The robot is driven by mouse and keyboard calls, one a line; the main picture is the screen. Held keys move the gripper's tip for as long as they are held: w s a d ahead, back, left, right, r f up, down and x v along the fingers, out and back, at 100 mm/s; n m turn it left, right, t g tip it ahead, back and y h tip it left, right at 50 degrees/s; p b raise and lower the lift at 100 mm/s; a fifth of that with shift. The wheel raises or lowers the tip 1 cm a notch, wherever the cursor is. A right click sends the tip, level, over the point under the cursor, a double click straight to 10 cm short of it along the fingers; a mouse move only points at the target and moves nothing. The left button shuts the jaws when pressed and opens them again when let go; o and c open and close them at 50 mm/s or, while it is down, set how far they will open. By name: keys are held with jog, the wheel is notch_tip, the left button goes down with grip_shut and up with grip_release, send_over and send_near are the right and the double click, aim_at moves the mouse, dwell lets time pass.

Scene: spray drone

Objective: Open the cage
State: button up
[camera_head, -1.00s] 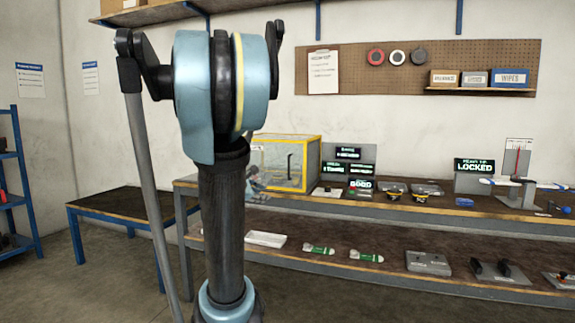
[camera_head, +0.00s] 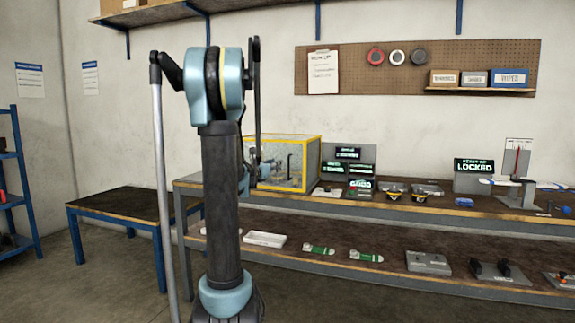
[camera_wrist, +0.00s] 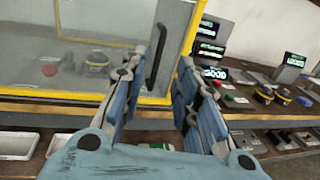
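The cage (camera_head: 308,160) is a clear-walled box with a yellow frame on the upper bench level. Its yellow lower frame bar (camera_wrist: 45,93) and front panel fill the left of the wrist view. A black upright bar handle (camera_wrist: 157,55) is on the panel near its right edge. My gripper (camera_wrist: 161,62) is open, with blue fingers on either side of the handle in the picture. I cannot tell how far it is from the handle, but no grip shows. In the head view my gripper (camera_head: 256,172) is at the cage's left front, partly hidden by my arm. The cage looks shut.
Inside the cage are a red round item (camera_wrist: 49,69) and a dark-and-yellow item (camera_wrist: 96,62). Dark screens with green text (camera_head: 347,170) stand right of it. A LOCKED display (camera_head: 474,166) is farther right. The lower shelf holds a white tray (camera_head: 264,239) and green-and-white items (camera_head: 318,249).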

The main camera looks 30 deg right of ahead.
aim_at(279, 159)
jog(key=x, duration=1.3)
jog(key=shift+f, duration=0.1)
grip_shut()
